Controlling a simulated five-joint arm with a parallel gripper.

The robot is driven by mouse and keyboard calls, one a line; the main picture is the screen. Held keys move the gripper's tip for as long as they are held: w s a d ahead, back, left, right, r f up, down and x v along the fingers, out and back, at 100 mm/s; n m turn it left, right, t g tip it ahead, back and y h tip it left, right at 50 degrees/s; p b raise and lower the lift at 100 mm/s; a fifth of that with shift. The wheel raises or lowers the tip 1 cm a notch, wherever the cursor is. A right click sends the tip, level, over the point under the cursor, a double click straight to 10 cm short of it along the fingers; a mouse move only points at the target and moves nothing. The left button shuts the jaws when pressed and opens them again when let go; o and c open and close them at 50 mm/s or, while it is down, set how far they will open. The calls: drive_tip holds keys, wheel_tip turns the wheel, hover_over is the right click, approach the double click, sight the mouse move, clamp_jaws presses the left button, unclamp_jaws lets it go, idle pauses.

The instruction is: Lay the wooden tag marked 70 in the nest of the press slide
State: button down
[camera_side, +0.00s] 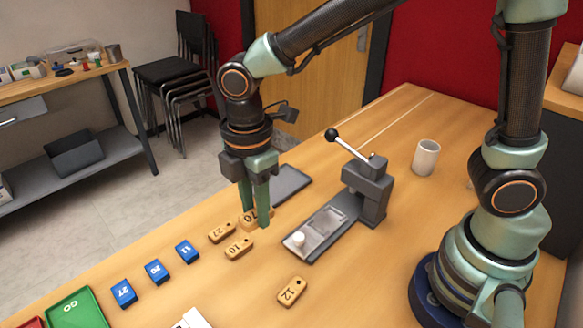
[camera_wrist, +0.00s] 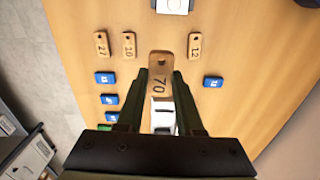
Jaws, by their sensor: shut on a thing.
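The wooden tag marked 70 (camera_side: 248,217) is between the fingers of my gripper (camera_side: 256,215), which is shut on it. A finger hides part of the tag in the side view. Only the slide's end (camera_wrist: 172,6) shows at the top of the wrist view.
Tags 27 (camera_side: 222,232), 10 (camera_side: 239,248) and 12 (camera_side: 291,291) lie on the table. Several blue blocks (camera_side: 155,271) lie at front left. The press body with its lever (camera_side: 368,190) stands behind the slide. A white cup (camera_side: 426,158) and grey tray (camera_side: 290,184) are farther back.

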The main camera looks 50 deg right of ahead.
wheel_tip(320, 180, up, 4)
drive_tip(key=shift+r, duration=0.25)
drive_tip(key=shift+w+d+r, duration=0.1)
drive_tip(key=shift+d+r, duration=0.05)
drive_tip(key=d+f, duration=0.5)
drive_tip(key=d, duration=0.3)
hover_over(326, 222)
drive_tip(key=shift+n, duration=0.3)
wheel_tip(326, 222, down, 6)
drive_tip(key=shift+w+a+f, duration=0.1)
drive_tip(key=shift+d+f, duration=0.2)
drive_tip(key=shift+f, duration=2.4)
drive_tip(key=shift+f, duration=0.4)
drive_tip(key=shift+c, duration=2.3)
unclamp_jaws()
